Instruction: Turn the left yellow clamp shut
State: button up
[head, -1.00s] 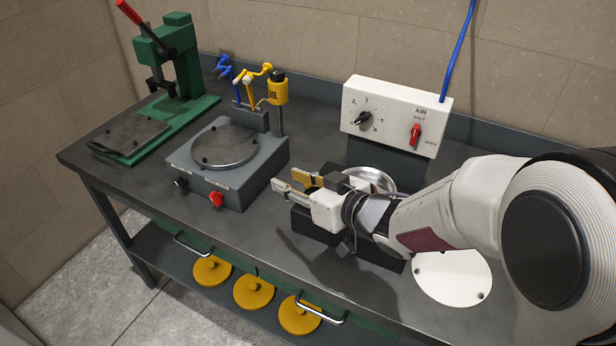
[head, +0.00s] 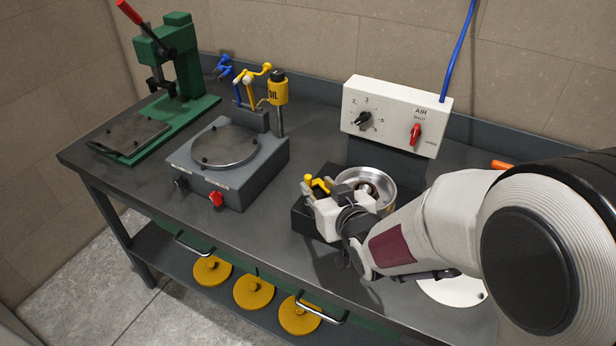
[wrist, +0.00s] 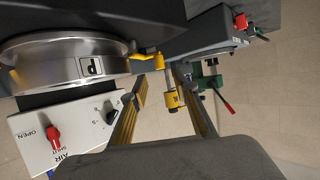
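The left yellow clamp (head: 318,183) stands at the left side of a round metal bowl (head: 390,182) on a black block (head: 303,214). In the wrist view the yellow clamp (wrist: 148,56) shows close to the bowl's wall (wrist: 75,68), its arm reaching toward the wall. My gripper (head: 312,189) is beside the clamp at the block's left side. In the wrist view the fingers of my gripper (wrist: 161,76) are spread apart, with the clamp's outer end near the gap between their tips. I see no contact. The gripper partly hides the clamp's base in the head view.
The white air box (head: 395,115) with a dial and red lever stands behind the bowl. The hot plate unit (head: 232,184), yellow oil cup (head: 278,92) and green press (head: 185,60) are to the left. An orange bar (head: 502,164) shows at the right. Bench is clear left of the block.

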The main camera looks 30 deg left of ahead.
aim_at(309, 179)
dwell(0.4)
jog(key=shift+x, duration=3.9)
grip_shut()
